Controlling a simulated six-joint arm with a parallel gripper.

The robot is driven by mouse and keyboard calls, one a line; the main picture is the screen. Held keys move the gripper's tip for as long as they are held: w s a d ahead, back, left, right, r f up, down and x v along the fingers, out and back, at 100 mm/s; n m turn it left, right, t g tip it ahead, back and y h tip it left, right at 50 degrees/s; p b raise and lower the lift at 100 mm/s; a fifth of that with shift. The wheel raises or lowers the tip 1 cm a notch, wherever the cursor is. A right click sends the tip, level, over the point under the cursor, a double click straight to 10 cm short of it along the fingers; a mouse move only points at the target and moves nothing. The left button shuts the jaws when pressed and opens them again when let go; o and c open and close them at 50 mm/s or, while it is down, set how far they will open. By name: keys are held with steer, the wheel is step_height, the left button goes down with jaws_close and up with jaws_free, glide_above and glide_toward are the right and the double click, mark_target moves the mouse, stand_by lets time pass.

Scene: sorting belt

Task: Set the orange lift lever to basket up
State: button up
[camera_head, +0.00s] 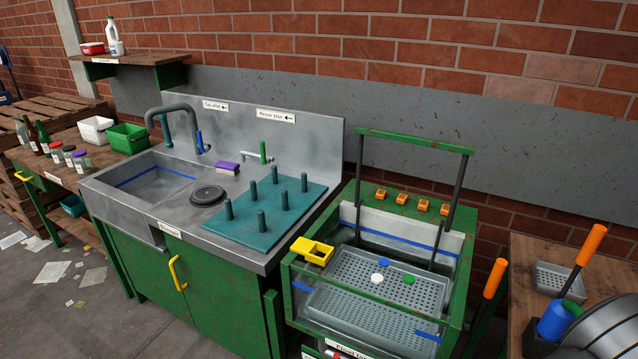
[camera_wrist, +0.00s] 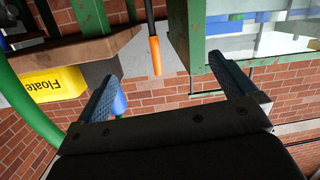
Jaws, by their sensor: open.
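An orange-handled lever (camera_head: 495,278) on a dark rod stands at the right side of the green-framed tank (camera_head: 455,328), tilted slightly right. A second orange handle (camera_head: 591,244) stands farther right, tilted more. The grey perforated basket (camera_head: 345,267) sits inside the tank below the rim, with white, blue and green pieces on it. Two black rods rise to a green crossbar (camera_head: 415,139). In the wrist view, my gripper (camera_wrist: 162,70) is open and empty. An orange handle (camera_wrist: 155,56) shows beyond and between its fingertips, apart from them. Its label or marking is not visible.
A wooden bench (camera_head: 522,262) at the right holds a grey tray (camera_head: 556,281) and a blue cup (camera_head: 553,322). The sink counter (camera_head: 270,256) stands left. A yellow bin (camera_wrist: 55,84) shows in the wrist view.

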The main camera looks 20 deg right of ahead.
steer(key=c, duration=1.1)
steer(key=t, duration=0.3)
glide_toward(495, 269)
steer(key=shift+y, duration=0.4)
steer(key=w+d+f, duration=0.1)
steer(key=d, duration=0.1)
steer(key=w+d+f, duration=0.1)
steer(key=w, duration=0.1)
steer(key=shift+w+d+f, duration=0.1)
steer(key=shift+d, duration=0.3)
steer(key=shift+x, duration=4)
steer(key=shift+d, duration=0.1)
